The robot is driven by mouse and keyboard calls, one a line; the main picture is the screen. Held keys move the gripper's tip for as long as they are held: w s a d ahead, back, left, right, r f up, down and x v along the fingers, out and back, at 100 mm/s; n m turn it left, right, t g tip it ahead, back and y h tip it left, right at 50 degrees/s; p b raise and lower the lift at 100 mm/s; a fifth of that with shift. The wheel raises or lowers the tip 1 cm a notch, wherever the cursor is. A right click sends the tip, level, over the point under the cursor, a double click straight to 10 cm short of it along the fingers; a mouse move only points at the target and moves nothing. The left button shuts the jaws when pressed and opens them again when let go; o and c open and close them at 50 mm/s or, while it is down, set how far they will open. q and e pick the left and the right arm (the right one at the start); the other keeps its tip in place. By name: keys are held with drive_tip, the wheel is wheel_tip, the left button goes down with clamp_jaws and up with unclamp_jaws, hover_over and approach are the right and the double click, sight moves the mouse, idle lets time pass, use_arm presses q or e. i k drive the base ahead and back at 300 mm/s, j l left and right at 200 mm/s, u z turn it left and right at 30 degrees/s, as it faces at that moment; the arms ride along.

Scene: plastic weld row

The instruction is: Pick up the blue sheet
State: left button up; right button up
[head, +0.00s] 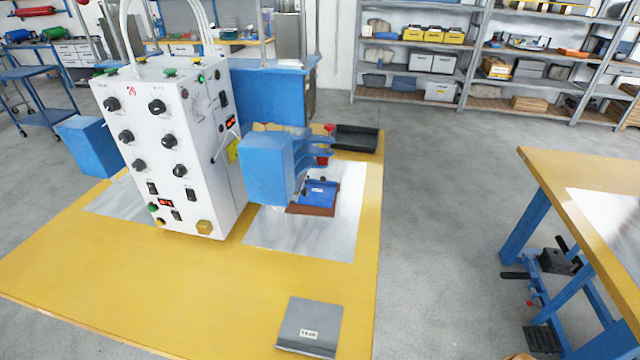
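A small flat blue piece (319,193), which looks like the blue sheet, lies on a reddish-brown base (311,210) on the yellow table. It sits beside the blue head (266,168) of the welding machine, under its blue arms. Small dark parts show on or just above the piece, and its far edge is partly hidden by the machine. I cannot tell whether it is clamped. Neither of my grippers is in view.
A white control box (168,150) with black knobs stands left of the blue head. A grey labelled plate (309,327) lies near the table's front edge, and a black tray (356,138) at its back. Another table (570,180) stands right.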

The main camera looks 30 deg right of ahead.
sight(319, 194)
drive_tip(key=l+u, duration=0.15)
drive_tip(key=l, duration=0.35)
drive_tip(key=l+u, duration=0.15)
drive_tip(key=l, duration=0.35)
drive_tip(key=k+l+u, duration=0.2)
drive_tip(key=l, duration=0.3)
drive_tip(key=l+u, duration=0.15)
drive_tip(key=l, duration=0.35)
drive_tip(key=i+l+u, duration=0.2)
drive_tip(key=l, duration=0.55)
drive_tip(key=i+l+u, duration=0.1)
drive_tip(key=l+u, duration=0.15)
drive_tip(key=l, duration=0.55)
drive_tip(key=l+u, duration=0.2)
drive_tip(key=l, duration=0.55)
